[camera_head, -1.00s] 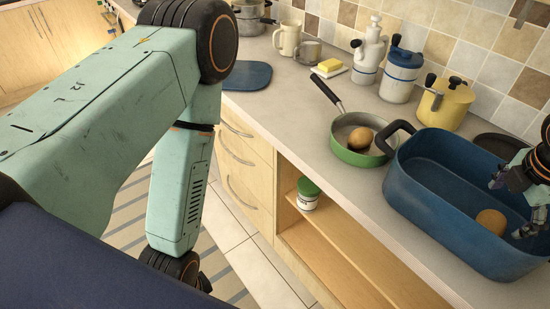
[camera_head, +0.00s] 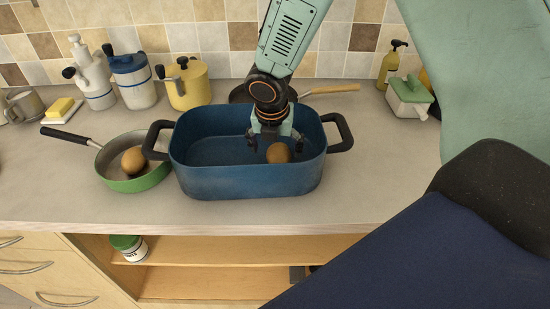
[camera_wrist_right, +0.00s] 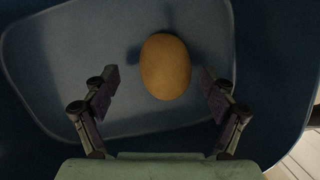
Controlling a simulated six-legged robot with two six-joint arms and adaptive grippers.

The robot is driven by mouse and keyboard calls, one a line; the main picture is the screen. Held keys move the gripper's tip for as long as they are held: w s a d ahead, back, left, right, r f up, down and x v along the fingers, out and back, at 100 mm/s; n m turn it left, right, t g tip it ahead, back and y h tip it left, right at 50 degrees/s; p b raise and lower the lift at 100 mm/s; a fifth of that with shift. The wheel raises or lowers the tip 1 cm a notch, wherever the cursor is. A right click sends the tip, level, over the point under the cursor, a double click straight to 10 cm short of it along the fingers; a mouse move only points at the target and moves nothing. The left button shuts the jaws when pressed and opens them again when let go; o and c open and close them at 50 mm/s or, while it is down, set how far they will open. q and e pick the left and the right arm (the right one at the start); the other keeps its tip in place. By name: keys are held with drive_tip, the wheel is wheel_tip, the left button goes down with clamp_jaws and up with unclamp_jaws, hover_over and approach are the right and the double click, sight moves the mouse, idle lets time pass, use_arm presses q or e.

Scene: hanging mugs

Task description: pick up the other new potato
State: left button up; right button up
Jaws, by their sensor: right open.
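One brown potato (camera_head: 278,153) lies in the blue roasting pan (camera_head: 240,186), toward its right side. Another potato (camera_head: 133,160) sits in the green frying pan (camera_head: 140,184) to the left. My right gripper (camera_head: 275,146) is open and reaches down into the blue pan at the potato there. In the right wrist view, the potato (camera_wrist_right: 165,66) lies on the pan floor, ahead of and between the spread fingers (camera_wrist_right: 163,97), with gaps on both sides. My left gripper is out of view.
A dark pan with a wooden handle (camera_head: 335,89) lies behind the blue pan. A yellow pot (camera_head: 188,88), a blue-lidded canister (camera_head: 133,83) and butter (camera_head: 61,107) stand at the back left. A lidded dish (camera_head: 408,98) stands at the right. The counter front is clear.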

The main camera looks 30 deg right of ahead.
drive_tip(key=shift+s+d+f, duration=0.2)
drive_tip(key=shift+f, duration=0.45)
drive_tip(key=shift+s+d+f, duration=0.15)
drive_tip(key=shift+s+d, duration=0.1)
drive_tip(key=shift+s, duration=0.15)
drive_tip(key=shift+w+f, duration=0.15)
drive_tip(key=shift+w, duration=0.25)
drive_tip(key=shift+w+a+f, duration=0.15)
drive_tip(key=shift+w, duration=0.15)
drive_tip(key=shift+c, duration=1.2)
drive_tip(key=shift+s+r, duration=0.3)
drive_tip(key=shift+s, duration=0.25)
drive_tip(key=c, duration=0.4)
drive_tip(key=shift+c, duration=0.9)
drive_tip(key=shift+w+f, duration=0.2)
drive_tip(key=shift+w, duration=0.1)
drive_tip(key=c, duration=0.5)
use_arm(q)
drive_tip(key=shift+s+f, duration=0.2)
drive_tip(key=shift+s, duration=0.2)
use_arm(e)
drive_tip(key=shift+s, duration=0.1)
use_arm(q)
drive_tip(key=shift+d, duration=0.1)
use_arm(e)
drive_tip(key=shift+s+r, duration=0.1)
